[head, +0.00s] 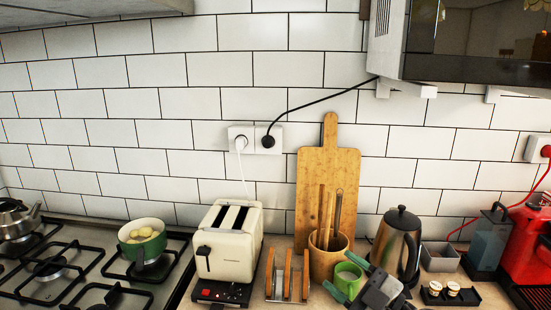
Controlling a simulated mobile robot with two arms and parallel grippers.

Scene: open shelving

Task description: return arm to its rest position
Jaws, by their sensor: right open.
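My right gripper (346,277) comes in at the bottom, right of the middle, with its dark grey body lowest and two green-tipped fingers spread apart. It is open. A green mug (348,274) shows between and behind the fingertips on the counter. I cannot tell whether the fingers touch it. Part of the mug is hidden by the gripper. My left gripper is not in view.
Close by stand a wooden utensil pot (325,262), a steel kettle (398,243), a wooden rack (288,278) and a cream toaster (228,245). A cutting board (328,190) leans on the tiles. A microwave (475,45) hangs above right. A gas hob (80,285) lies left.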

